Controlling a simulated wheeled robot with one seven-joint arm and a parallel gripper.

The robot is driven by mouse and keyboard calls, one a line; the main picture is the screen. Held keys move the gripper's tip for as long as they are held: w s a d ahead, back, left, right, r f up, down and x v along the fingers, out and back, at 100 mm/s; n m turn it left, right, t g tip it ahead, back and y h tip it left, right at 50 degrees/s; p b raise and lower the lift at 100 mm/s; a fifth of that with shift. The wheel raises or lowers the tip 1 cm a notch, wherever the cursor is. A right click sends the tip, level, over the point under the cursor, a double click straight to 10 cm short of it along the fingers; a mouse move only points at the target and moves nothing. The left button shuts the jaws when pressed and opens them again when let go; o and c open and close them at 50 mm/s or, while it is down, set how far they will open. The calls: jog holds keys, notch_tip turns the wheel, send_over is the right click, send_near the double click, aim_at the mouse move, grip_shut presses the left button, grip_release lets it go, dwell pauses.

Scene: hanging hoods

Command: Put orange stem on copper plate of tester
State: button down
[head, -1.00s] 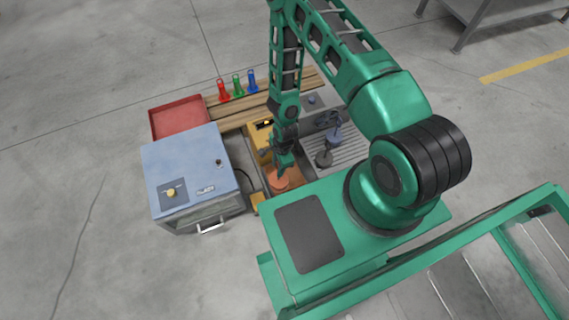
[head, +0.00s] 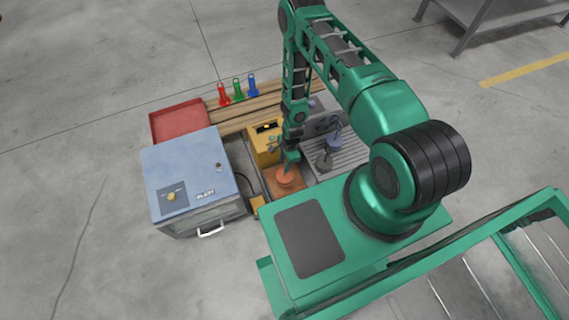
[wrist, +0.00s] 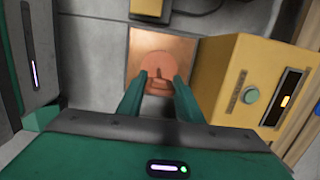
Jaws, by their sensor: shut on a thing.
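The orange stem (head: 285,177), with a round disc-shaped base, is over the copper plate (head: 299,187) of the tester. In the wrist view the stem (wrist: 158,63) lies inside the outline of the square copper plate (wrist: 184,46). I cannot tell whether its base touches the plate. My gripper (head: 289,158) comes down from above and is shut on the stem's upper part; its two green fingers (wrist: 158,84) stand on either side. The tester's yellow box (head: 262,147), with a green button and small display (wrist: 250,95), is beside the plate.
A blue cabinet (head: 189,170) stands to the left. A grey ribbed tray (head: 349,152) with dark and blue stems is at right.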

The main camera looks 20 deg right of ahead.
jog(key=shift+f, duration=0.15)
jog(key=c, duration=1.3)
grip_release()
jog(key=shift+o, duration=0.2)
jog(key=w+d+r+n, duration=0.1)
jog(key=d+r, duration=0.2)
jog(key=r, duration=0.7)
jog(key=w+d+r+n+h, duration=0.15)
jog(key=d+r, duration=0.25)
jog(key=r, duration=0.7)
jog(key=w+d+r+n, duration=0.1)
jog(key=w+d+r, duration=0.15)
jog(key=r, duration=0.75)
jog(key=s+d+r+n, duration=0.1)
jog(key=s+d+r, duration=0.15)
jog(key=r, duration=0.55)
jog(key=s+d+r+n, duration=0.2)
jog(key=d+r, duration=0.2)
jog(key=r, duration=0.5)
jog(key=s+d+r+n, duration=0.2)
jog(key=s+d+r, duration=0.1)
jog(key=s+r, duration=0.8)
jog(key=s+a+r+n, duration=0.2)
jog(key=s+r, duration=0.7)
jog(key=s, duration=0.5)
jog(key=shift+r+n, duration=0.2)
jog(key=shift+n, duration=0.25)
